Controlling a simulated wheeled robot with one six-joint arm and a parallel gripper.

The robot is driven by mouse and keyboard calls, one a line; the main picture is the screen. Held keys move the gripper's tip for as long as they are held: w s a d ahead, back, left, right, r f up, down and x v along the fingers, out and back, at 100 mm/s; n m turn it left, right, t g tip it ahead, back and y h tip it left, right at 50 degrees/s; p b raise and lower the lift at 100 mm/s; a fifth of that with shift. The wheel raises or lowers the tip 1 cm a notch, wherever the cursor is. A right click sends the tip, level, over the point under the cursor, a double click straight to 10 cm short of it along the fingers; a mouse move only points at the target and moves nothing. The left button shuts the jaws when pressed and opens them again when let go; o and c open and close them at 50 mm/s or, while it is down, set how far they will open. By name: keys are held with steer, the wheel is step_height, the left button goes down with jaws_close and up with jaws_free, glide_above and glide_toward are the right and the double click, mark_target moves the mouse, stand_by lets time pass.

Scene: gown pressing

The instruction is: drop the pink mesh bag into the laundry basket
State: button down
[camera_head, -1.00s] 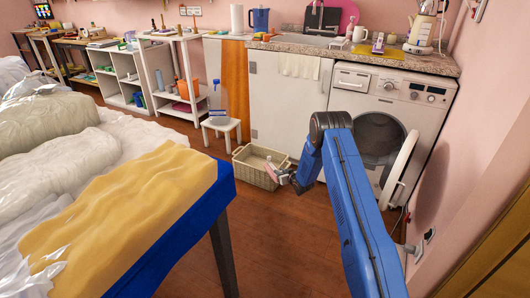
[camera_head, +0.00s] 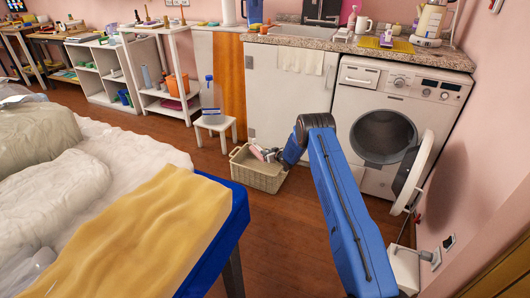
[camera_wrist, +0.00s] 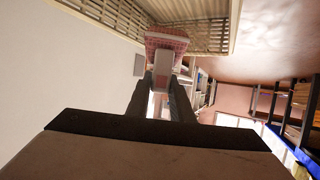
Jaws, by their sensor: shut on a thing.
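The laundry basket (camera_head: 262,181) is a beige woven tub on the wooden floor in front of the white cabinet. Its slatted wall (camera_wrist: 212,35) fills the top of the wrist view. My gripper (camera_head: 272,156) is at the basket's upper right side in the head view. It is shut on the pink mesh bag (camera_head: 257,152), which is over the basket's opening. In the wrist view the bag's pink checked surface (camera_wrist: 167,39) shows beyond my dark fingers (camera_wrist: 161,82). Part of the bag is hidden by my gripper, and I cannot tell its exact height above the rim.
A small white stool (camera_head: 215,124) with a spray bottle stands left of the basket. The washing machine (camera_head: 362,110) is at the right, its round door (camera_head: 414,170) open. A board with yellow cloth (camera_head: 120,235) fills the lower left. Bare floor lies between.

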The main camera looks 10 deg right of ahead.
steer(key=c, duration=1.5)
jaws_free()
steer(key=shift+s, duration=0.1)
